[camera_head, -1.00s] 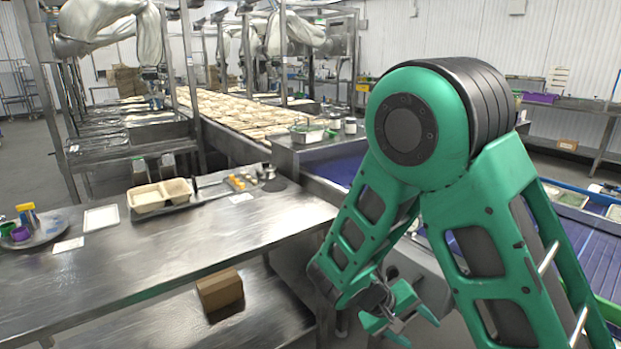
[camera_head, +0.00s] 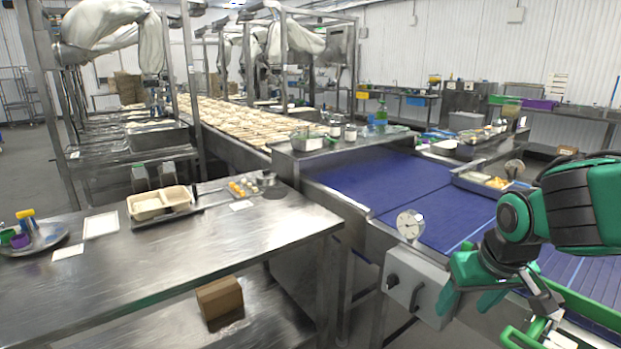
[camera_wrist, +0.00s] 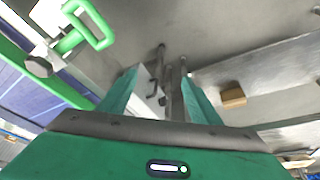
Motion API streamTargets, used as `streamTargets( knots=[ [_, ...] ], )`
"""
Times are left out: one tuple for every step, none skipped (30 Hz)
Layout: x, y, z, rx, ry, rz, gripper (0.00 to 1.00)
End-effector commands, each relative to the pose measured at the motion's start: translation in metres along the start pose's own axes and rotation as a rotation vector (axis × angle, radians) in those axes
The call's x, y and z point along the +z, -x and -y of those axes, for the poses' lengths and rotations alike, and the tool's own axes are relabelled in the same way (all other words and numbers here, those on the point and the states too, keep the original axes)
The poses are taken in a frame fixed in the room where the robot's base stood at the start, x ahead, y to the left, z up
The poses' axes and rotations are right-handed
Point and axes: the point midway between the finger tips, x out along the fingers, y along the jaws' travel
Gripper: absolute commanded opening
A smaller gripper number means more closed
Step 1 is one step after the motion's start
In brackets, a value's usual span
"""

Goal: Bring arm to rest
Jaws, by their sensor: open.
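My gripper (camera_head: 467,304) is at the lower right of the head view, in front of the conveyor's side and beside the grey control box. Its green fingers point downward. In the wrist view the two green fingers (camera_wrist: 160,80) stand apart with nothing between them; grey floor and metal legs show beyond. My green and black arm is folded at the right edge of the head view, and part of it is cut off by the frame.
The blue conveyor (camera_head: 375,190) lies behind my gripper. A grey control box (camera_head: 412,285) and round dial (camera_head: 410,224) are close by.

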Motion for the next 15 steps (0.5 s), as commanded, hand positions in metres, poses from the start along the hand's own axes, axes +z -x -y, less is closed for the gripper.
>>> streamTargets(
  knots=[
    [0.001,0.010,-0.002,-0.010,-0.008,-0.029,0.58],
    [0.002,0.015,-0.002,-0.017,-0.009,-0.043,0.58],
    [0.011,0.017,-0.014,-0.008,-0.042,-0.023,0.58],
    [0.021,0.018,-0.027,0.007,-0.079,0.009,0.58],
    [0.032,0.019,-0.038,0.019,-0.117,0.038,0.58],
    [0.047,0.021,-0.052,0.034,-0.166,0.076,0.58],
    [0.058,0.023,-0.062,0.043,-0.202,0.103,0.58],
    [0.069,0.026,-0.071,0.051,-0.241,0.131,0.58],
    [0.085,0.029,-0.082,0.060,-0.291,0.166,0.58],
    [0.096,0.032,-0.088,0.065,-0.327,0.193,0.58],
    [0.107,0.035,-0.095,0.069,-0.364,0.220,0.58],
    [0.121,0.039,-0.101,0.071,-0.408,0.251,0.58],
    [0.131,0.041,-0.105,0.073,-0.438,0.274,0.58],
    [0.140,0.044,-0.107,0.073,-0.465,0.294,0.58],
    [0.149,0.046,-0.110,0.072,-0.495,0.316,0.58]
  ],
)
